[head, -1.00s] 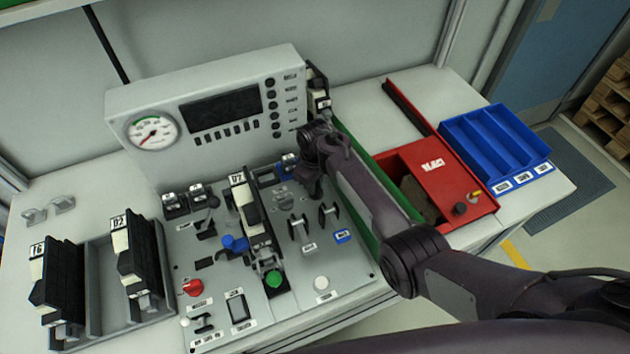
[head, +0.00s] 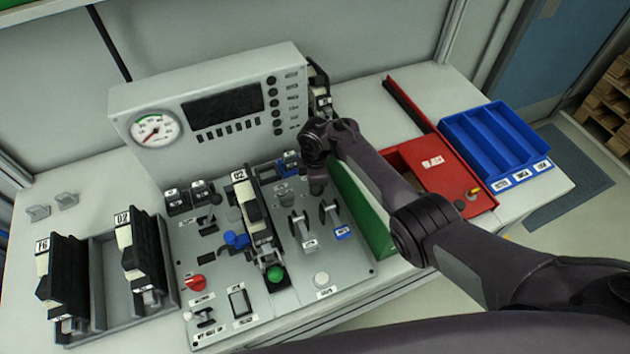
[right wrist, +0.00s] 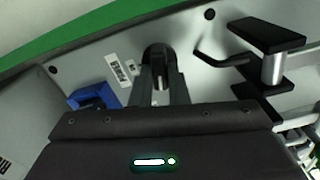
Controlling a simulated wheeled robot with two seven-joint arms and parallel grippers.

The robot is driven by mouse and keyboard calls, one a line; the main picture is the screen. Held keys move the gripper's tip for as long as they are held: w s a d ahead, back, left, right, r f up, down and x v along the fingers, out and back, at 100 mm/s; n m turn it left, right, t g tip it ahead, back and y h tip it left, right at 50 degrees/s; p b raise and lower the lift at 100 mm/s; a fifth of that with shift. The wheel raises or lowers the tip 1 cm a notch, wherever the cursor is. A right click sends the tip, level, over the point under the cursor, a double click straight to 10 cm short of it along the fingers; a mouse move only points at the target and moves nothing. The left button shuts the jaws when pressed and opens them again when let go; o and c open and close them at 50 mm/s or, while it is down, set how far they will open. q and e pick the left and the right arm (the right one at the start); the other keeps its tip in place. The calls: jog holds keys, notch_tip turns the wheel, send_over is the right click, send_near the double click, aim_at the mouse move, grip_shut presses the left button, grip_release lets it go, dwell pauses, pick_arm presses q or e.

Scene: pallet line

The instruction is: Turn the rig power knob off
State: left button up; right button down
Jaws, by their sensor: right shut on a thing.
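The rig (head: 225,308) is a grey console with a sloped control panel and an upright back box. My right gripper (head: 316,188) points down at the right rear of the panel. In the right wrist view its two fingers (right wrist: 161,88) are shut on a dark round knob (right wrist: 157,54) on the grey panel. In the head view the gripper hides this knob. A small white label (right wrist: 122,71) lies beside the knob. The knob's pointer direction cannot be read. My left gripper is not in view.
Two toggle levers (head: 302,228) stand just in front of the gripper. A green strip (head: 365,212) runs along the panel's right side. A red box (head: 432,165) and a blue tray (head: 495,145) lie to the right. Black modules stand in a grey rack (head: 108,295) at left.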

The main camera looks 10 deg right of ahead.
jog(key=shift+n, duration=1.2)
jog(key=c, duration=1.4)
grip_release()
jog(key=shift+r+p, duration=0.55)
jog(key=shift+r, duration=3.35)
